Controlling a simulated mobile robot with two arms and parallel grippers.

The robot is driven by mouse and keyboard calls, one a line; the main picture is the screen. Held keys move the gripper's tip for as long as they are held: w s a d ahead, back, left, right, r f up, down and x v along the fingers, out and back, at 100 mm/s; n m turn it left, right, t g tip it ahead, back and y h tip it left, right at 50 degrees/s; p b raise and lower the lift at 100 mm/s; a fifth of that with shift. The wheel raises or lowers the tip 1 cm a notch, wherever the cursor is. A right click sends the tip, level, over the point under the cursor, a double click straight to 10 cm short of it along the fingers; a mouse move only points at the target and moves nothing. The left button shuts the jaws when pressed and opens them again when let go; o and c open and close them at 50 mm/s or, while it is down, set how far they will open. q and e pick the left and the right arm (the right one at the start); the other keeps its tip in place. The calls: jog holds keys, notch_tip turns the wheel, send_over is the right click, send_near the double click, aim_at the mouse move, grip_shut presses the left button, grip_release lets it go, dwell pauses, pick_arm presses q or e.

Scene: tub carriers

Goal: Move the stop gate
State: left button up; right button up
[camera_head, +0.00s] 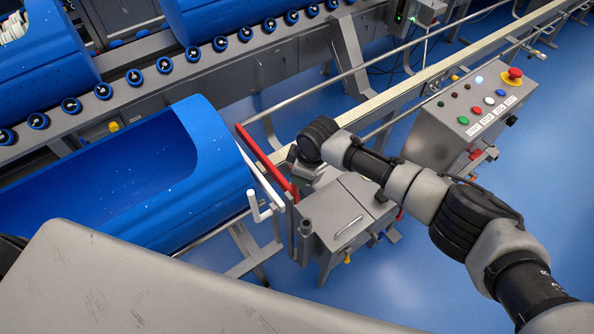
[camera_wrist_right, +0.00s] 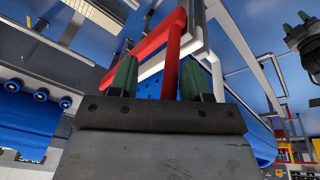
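The stop gate shows as a red bar (camera_head: 265,157) with a white bent rod beside it, at the right end of the near blue tub (camera_head: 215,150). My right gripper (camera_head: 296,172) is at the red bar's near end; its fingertips are unclear in the head view. In the right wrist view the green-padded fingers of my right gripper (camera_wrist_right: 160,82) stand apart. The red post (camera_wrist_right: 172,60) passes between them, nearer the right finger, with a gap to the left one. My left gripper (camera_wrist_right: 297,24) appears at the upper right of the wrist view, its green fingers apart and empty.
A grey machine box (camera_head: 345,220) stands just below my right gripper. A control box (camera_head: 470,120) with a red stop button is at the right. A roller conveyor (camera_head: 165,65) with blue tubs runs behind. Rails cross behind the gate; blue floor is open at right.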

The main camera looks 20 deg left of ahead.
pick_arm(q)
jog(key=shift+a, duration=0.25)
pick_arm(e)
jog(key=shift+w+d+f, duration=0.1)
jog(key=shift+d, duration=0.1)
pick_arm(q)
jog(key=shift+a, duration=0.1)
pick_arm(e)
jog(key=shift+a, duration=0.2)
pick_arm(q)
jog(key=shift+s, duration=0.15)
jog(key=shift+s+f+b, duration=0.1)
jog(key=shift+f+b, duration=0.65)
pick_arm(e)
jog(key=v, duration=1.1)
